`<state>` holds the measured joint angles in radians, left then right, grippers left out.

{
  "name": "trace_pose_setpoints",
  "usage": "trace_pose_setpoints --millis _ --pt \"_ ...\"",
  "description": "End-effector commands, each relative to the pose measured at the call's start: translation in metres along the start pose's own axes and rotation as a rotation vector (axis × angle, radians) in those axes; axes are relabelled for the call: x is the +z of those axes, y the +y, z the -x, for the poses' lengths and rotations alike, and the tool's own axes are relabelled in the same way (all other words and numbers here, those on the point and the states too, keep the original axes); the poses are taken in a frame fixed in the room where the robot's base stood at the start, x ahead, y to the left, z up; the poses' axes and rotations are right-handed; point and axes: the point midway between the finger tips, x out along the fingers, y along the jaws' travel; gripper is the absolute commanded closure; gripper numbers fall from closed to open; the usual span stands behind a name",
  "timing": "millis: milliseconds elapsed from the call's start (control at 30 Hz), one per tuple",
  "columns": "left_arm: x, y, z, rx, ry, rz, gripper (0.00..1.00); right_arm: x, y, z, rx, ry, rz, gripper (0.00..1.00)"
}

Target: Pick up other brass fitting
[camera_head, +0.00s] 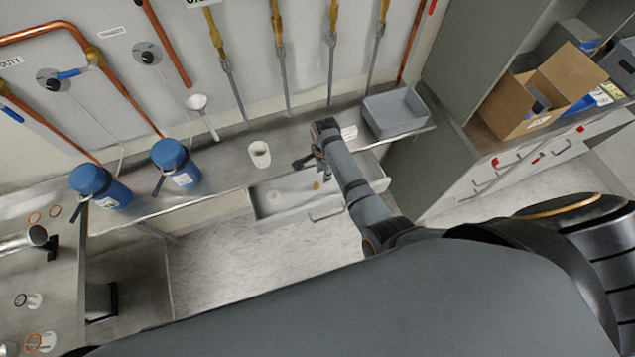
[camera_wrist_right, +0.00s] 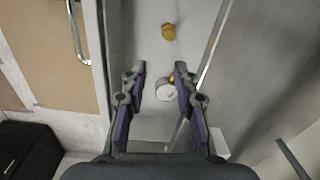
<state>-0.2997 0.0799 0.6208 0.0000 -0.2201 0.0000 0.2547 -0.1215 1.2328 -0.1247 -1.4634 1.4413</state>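A brass fitting (camera_wrist_right: 168,32) lies on the floor of the open drawer (camera_wrist_right: 150,125) in the right wrist view, ahead of the fingertips. A second brass-coloured piece (camera_wrist_right: 171,79) shows at the edge of a white round item (camera_wrist_right: 165,92), between the fingers. In the head view one brass fitting (camera_head: 317,185) shows in the drawer (camera_head: 265,217), close to my right forearm. My right gripper (camera_wrist_right: 160,68) is open, its fingers spread above the drawer; it also shows small in the head view (camera_head: 303,161). My left gripper is not in view.
A white cup (camera_head: 260,154) stands on the bench behind the drawer. Two blue canisters (camera_head: 176,163) stand further left. A grey bin (camera_head: 396,112) sits at the bench's right end. An open cardboard box (camera_head: 545,92) rests on the right counter.

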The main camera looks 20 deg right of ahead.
Motion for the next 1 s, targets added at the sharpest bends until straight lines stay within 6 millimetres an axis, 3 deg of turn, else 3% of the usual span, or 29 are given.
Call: trace_pose_setpoints --millis 133,333,700,867,1000 --pt "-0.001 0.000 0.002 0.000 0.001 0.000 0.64 0.011 -0.014 0.005 0.022 -0.009 -0.105 0.70" --pt "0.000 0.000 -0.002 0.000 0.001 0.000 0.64 0.012 -0.015 0.001 0.026 -0.009 -0.122 0.70" --pt "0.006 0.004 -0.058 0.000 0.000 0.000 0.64 0.013 -0.014 -0.051 0.024 -0.009 -0.120 0.70" --pt "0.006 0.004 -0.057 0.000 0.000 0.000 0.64 0.013 -0.014 -0.049 0.024 -0.009 -0.119 0.70" --pt "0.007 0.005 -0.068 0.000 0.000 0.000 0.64 0.014 -0.014 -0.059 0.024 -0.009 -0.119 0.70"
